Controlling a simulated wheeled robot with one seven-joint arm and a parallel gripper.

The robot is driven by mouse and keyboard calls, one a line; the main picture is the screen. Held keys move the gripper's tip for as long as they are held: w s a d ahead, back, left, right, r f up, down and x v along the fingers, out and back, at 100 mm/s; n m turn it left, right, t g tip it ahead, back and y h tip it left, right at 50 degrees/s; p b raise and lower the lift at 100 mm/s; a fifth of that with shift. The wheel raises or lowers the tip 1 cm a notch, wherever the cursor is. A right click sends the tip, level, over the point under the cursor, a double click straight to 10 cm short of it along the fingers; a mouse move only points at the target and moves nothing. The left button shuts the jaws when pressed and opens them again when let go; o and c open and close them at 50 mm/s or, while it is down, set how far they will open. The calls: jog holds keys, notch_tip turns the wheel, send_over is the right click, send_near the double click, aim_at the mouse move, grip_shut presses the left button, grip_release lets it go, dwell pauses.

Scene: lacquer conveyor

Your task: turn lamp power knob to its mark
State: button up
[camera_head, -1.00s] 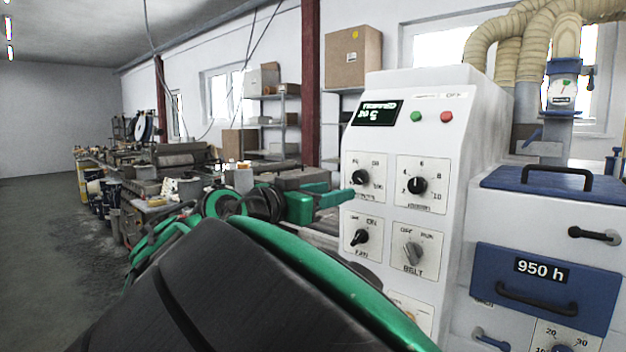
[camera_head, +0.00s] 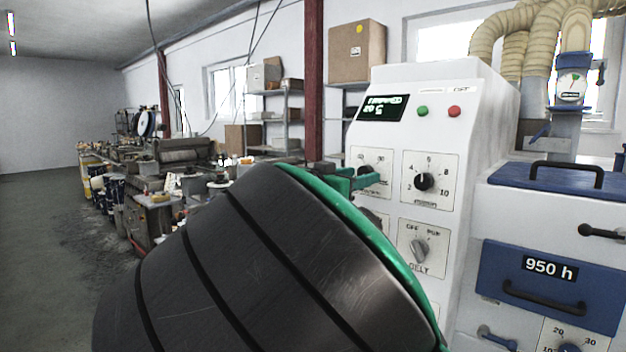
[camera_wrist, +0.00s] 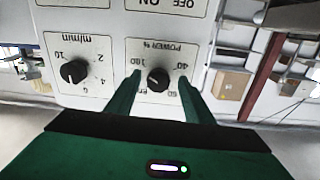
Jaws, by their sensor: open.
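The lamp power knob (camera_wrist: 158,80) is a round black knob on a white plate marked "POWER %", upside down in the wrist view. In the head view the knob (camera_head: 366,169) is partly hidden by my gripper. My gripper (camera_wrist: 158,82) is open, with one green finger on each side of the knob. I cannot tell whether the fingers touch it. In the head view the green fingertips (camera_head: 358,180) are at the left edge of the white control cabinet (camera_head: 487,120). The knob's target mark is not legible.
A similar black knob (camera_wrist: 74,71) marked m/min sits beside it. A belt switch (camera_head: 420,249) is below. Green and red buttons (camera_head: 454,111) and a display (camera_head: 383,108) are above. A blue-drawered cabinet (camera_head: 545,290) stands right. Shelves and a cluttered bench (camera_head: 160,170) are behind.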

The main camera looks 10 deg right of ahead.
jog(key=shift+d, duration=0.15)
jog(key=c, duration=1)
jog(key=shift+c, duration=0.2)
